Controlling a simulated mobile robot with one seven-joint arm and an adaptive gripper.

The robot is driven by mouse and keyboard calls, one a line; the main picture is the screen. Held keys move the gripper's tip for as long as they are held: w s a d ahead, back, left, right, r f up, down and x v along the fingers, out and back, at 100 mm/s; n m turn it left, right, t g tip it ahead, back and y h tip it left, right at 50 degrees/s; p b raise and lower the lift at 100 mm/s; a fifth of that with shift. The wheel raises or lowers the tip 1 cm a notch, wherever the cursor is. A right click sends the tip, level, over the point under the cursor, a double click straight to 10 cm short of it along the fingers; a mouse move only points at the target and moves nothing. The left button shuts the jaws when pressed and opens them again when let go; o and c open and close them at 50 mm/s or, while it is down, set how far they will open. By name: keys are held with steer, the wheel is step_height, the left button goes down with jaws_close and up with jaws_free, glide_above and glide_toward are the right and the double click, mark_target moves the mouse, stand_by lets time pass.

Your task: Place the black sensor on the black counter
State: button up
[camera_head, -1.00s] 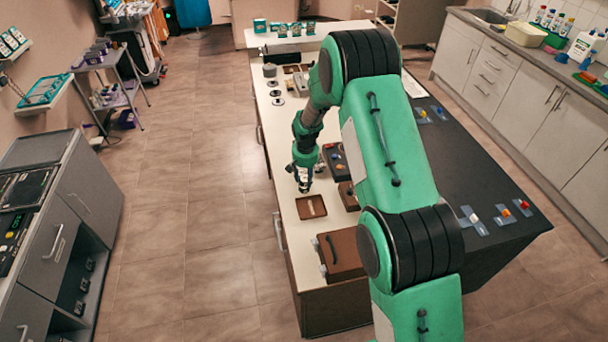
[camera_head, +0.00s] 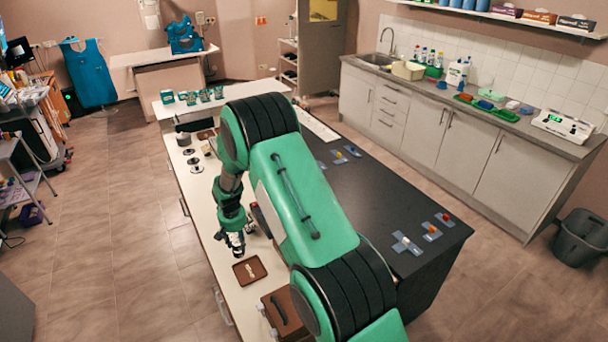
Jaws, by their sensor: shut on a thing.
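The black counter (camera_head: 378,196) is the dark right-hand part of the island top, beyond my green arm. My gripper (camera_head: 238,250) points down over the cream left-hand part of the island. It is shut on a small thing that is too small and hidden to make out. I cannot pick out the black sensor for certain. My arm covers part of the middle of the island.
A brown tray (camera_head: 240,275) with a pale item lies below my gripper, and a brown case (camera_head: 283,314) stands in front. Patches with coloured tops (camera_head: 431,231) lie on the counter's near right, others (camera_head: 338,157) farther back. Bare counter lies between them.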

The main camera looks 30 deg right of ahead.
mark_target(238, 242)
steer(key=r, duration=0.5)
steer(key=shift+d, duration=0.2)
steer(key=s+d, duration=0.1)
steer(key=d, duration=1)
steer(key=s+d, duration=0.2)
steer(key=d, duration=0.9)
steer(key=s+d, duration=0.1)
steer(key=d, duration=1)
steer(key=shift+s+d+f, duration=0.15)
steer(key=shift+s+d, duration=0.1)
steer(key=shift+d, duration=0.05)
steer(key=s+d, duration=0.9)
steer(key=d, duration=0.5)
steer(key=s+d, duration=0.8)
steer(key=d, duration=0.6)
steer(key=f, duration=0.6)
steer(key=shift+s+d+f, duration=0.35)
steer(key=shift+s+d, duration=0.05)
steer(key=shift+w+d+f, duration=0.25)
steer(key=shift+w+d, duration=1.65)
steer(key=shift+w+d+f, duration=0.3)
steer(key=shift+w+d, duration=1.55)
steer(key=shift+d, duration=0.05)
steer(key=shift+w+d+f, duration=0.25)
steer(key=shift+w+d, duration=1.65)
